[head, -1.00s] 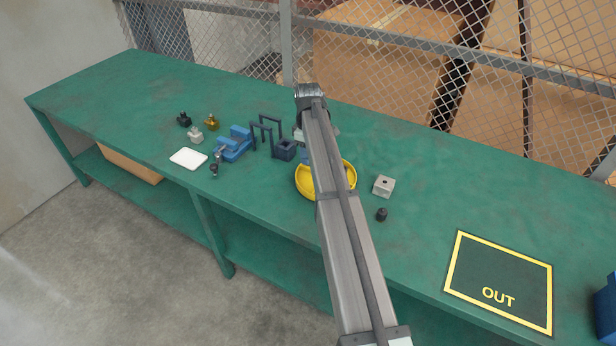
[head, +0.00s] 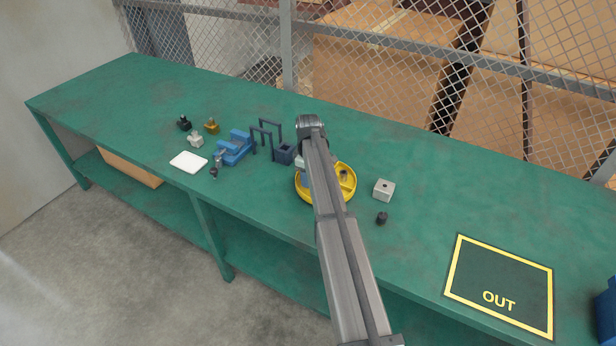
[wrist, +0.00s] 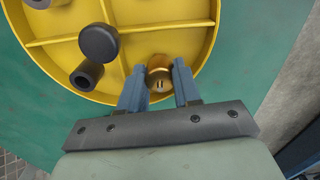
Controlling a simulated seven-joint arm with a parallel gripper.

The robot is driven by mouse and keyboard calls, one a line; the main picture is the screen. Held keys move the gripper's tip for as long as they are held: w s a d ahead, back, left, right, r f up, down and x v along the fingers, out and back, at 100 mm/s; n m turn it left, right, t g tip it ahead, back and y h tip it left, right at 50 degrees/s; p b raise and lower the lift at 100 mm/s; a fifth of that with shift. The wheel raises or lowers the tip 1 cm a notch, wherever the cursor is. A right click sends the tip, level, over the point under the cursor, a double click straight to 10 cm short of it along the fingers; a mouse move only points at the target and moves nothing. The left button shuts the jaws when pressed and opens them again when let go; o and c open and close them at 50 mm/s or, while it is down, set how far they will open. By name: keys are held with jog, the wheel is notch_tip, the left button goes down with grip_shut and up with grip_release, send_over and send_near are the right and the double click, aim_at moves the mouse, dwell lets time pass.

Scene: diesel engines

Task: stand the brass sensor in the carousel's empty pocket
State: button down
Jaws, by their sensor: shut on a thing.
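The brass sensor (wrist: 158,84) is a round brass piece, seen nearly end-on in the wrist view. My gripper (wrist: 158,76) is shut on it, with one blue-grey finger on each side. The yellow carousel (wrist: 130,25) is a round tray with ribs dividing it into pockets and a dark central knob (wrist: 98,42). The sensor is over a pocket near the rim; I cannot tell whether it touches the floor. A dark hollow cylinder (wrist: 86,75) stands in the neighbouring pocket. In the head view my arm covers the gripper, the sensor and part of the carousel (head: 348,192).
A grey block (head: 384,190) and a small dark piece (head: 382,218) lie right of the carousel. To its left are a dark-blue box (head: 284,154), dark arches, a blue fixture (head: 234,149), a white pad (head: 189,161) and small parts, one brass-coloured (head: 211,126). The right side has an OUT square (head: 498,270).

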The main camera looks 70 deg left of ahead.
jog(key=shift+f, duration=0.1)
jog(key=c, duration=1.1)
grip_release()
notch_tip(320, 180, up, 12)
jog(key=shift+r, duration=0.1)
